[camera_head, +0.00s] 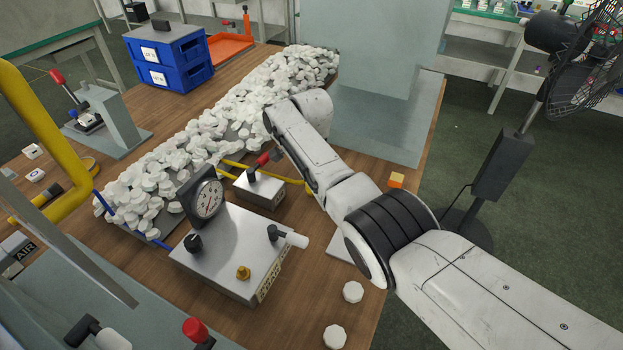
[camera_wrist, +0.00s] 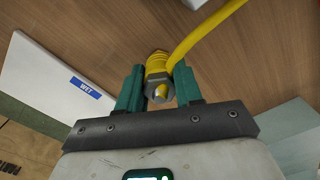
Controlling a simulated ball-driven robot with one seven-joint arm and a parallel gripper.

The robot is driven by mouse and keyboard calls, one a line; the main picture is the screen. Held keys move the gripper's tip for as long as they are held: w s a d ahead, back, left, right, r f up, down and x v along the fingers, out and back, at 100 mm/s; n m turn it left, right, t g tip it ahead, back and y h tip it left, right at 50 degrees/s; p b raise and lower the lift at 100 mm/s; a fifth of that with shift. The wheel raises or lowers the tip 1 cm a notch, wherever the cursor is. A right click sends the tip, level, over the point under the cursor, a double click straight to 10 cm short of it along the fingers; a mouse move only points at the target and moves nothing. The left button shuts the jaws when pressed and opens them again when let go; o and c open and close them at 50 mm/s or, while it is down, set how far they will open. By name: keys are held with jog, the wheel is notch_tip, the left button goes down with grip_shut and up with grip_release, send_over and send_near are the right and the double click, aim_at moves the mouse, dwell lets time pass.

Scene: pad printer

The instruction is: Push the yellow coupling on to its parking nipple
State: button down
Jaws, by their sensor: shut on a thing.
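In the wrist view my gripper (camera_wrist: 159,82) has its two green fingers shut on the yellow coupling (camera_wrist: 157,63). The coupling has a ribbed yellow body and a grey metal hex end facing the wrist camera. The yellow hose (camera_wrist: 205,37) runs close by the coupling toward the top right. In the head view my arm hides the gripper and the coupling; a yellow hose (camera_head: 234,164) passes behind the arm. A brass fitting (camera_head: 243,273) stands on top of the grey gauge box (camera_head: 222,250); I cannot tell whether it is the parking nipple.
A small valve box (camera_head: 259,190) with a red-tipped lever stands near my arm. White caps are heaped along the table (camera_head: 375,320); two loose caps (camera_head: 352,292) lie near its edge. A white panel labelled WET (camera_wrist: 38,75) lies left in the wrist view. Blue crates (camera_head: 168,60) stand behind.

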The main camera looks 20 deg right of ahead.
jog(key=shift+f+b, duration=0.4)
jog(key=shift+f, duration=0.05)
jog(key=c, duration=0.7)
grip_release()
jog(key=shift+o, duration=0.2)
jog(key=shift+r, duration=0.1)
